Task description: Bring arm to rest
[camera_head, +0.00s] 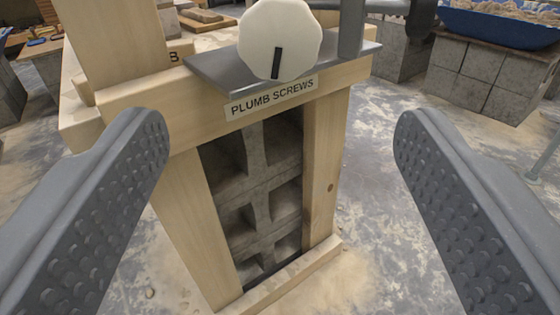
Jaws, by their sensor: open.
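My gripper (280,145) is open, with one dark grey, studded finger on each side of the picture. Nothing is between the fingers. Behind and between them stands a wooden stand (325,185) with a label (272,98) reading "PLUMB SCREWS". A white many-sided knob (280,38) with a black mark sits at the top of the stand, in front of a grey metal plate (215,70). The fingers appear apart from the stand and the knob. The rest of my arm is not in view.
Grey blocks (262,195) show inside the stand's frame. A blue tub (500,24) with pale contents rests on grey blocks (488,75) at the back right. More blocks and tools stand at the back left. The dusty floor (375,190) right of the stand is clear.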

